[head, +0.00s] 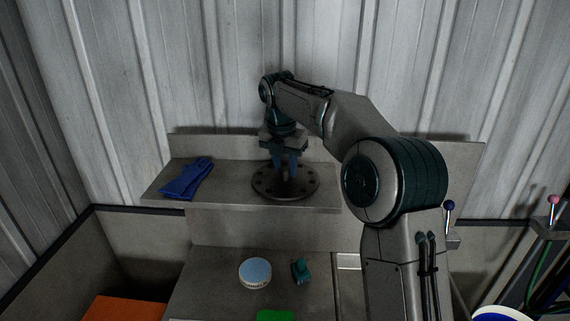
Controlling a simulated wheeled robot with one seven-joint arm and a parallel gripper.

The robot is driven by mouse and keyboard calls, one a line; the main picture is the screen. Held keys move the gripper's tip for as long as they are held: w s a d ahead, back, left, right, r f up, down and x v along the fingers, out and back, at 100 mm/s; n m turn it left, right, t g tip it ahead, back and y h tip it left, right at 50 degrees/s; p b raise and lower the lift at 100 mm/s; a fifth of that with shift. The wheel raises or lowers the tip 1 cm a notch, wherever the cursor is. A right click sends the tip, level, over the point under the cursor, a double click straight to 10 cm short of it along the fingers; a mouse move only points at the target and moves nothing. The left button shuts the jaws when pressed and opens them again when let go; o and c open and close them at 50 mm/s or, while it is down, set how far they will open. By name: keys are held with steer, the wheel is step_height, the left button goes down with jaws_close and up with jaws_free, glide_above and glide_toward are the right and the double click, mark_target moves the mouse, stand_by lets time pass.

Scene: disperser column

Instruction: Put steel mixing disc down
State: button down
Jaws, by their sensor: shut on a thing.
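The steel mixing disc (265,187) is a round dark plate with several holes around its rim. It is at the right part of the raised grey shelf (230,196), near its front edge. My gripper (286,172) points down over the disc's middle, its blue fingers shut on the disc at its centre. The disc looks level and at or very close to the shelf surface; I cannot tell whether it touches. The fingers hide the disc's centre.
Blue gloves (188,180) lie on the shelf's left part. On the lower bench are a round light-blue-topped container (255,272), a small teal object (300,271) and a green item (275,315). An orange surface (125,308) is at lower left. A corrugated wall stands behind.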

mark_target(282, 182)
steer(key=shift+f, duration=0.1)
steer(key=c, duration=1.1)
jaws_free()
steer(key=r, duration=0.4)
steer(key=s+r, duration=0.1)
steer(key=r, duration=0.7)
steer(key=shift+s+a+r, duration=0.1)
steer(key=shift+s+a, duration=0.25)
